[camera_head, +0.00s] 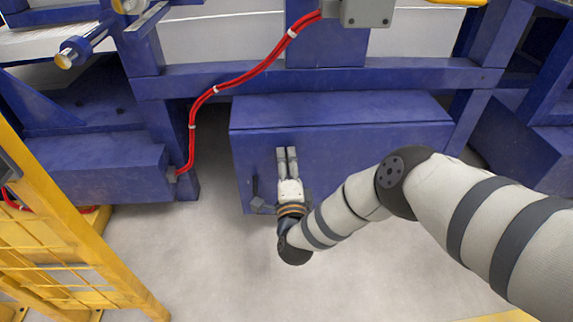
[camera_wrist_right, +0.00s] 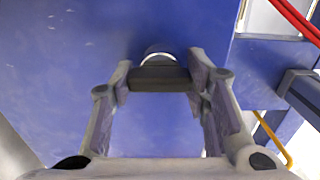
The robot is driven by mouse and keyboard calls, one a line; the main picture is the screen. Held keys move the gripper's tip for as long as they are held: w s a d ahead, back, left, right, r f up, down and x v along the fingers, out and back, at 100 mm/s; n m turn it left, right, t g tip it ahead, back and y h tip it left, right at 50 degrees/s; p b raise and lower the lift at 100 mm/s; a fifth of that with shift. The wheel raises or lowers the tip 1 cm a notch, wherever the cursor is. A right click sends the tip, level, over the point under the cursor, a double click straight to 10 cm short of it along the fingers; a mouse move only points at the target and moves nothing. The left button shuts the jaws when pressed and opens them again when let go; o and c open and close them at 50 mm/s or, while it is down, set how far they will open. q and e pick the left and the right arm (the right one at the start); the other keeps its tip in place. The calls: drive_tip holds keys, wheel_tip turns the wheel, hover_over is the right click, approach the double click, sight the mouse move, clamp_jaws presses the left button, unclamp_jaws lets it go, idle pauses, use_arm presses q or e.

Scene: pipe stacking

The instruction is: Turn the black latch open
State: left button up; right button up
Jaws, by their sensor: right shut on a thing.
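The black latch (camera_wrist_right: 160,78) shows in the right wrist view as a short dark bar, lying crosswise in front of a round silver mount on a blue panel. My right gripper (camera_wrist_right: 158,72) has one finger at each end of the bar and is shut on it. In the head view my right gripper (camera_head: 287,155) reaches the front of the blue box (camera_head: 350,112), with its fingers pointing up in the picture. The latch is hidden by the gripper there. My left gripper is not in view.
Red cables (camera_head: 245,76) run down the blue frame left of the box to a lower blue block (camera_head: 105,172). A yellow mesh barrier (camera_head: 60,235) stands at the left. The grey floor (camera_head: 215,270) in front of the box is clear.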

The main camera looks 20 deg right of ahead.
drive_tip(key=shift+a, duration=0.15)
drive_tip(key=o, duration=1.2)
drive_tip(key=shift+c, duration=0.2)
drive_tip(key=v, duration=1.2)
drive_tip(key=shift+r, duration=0.15)
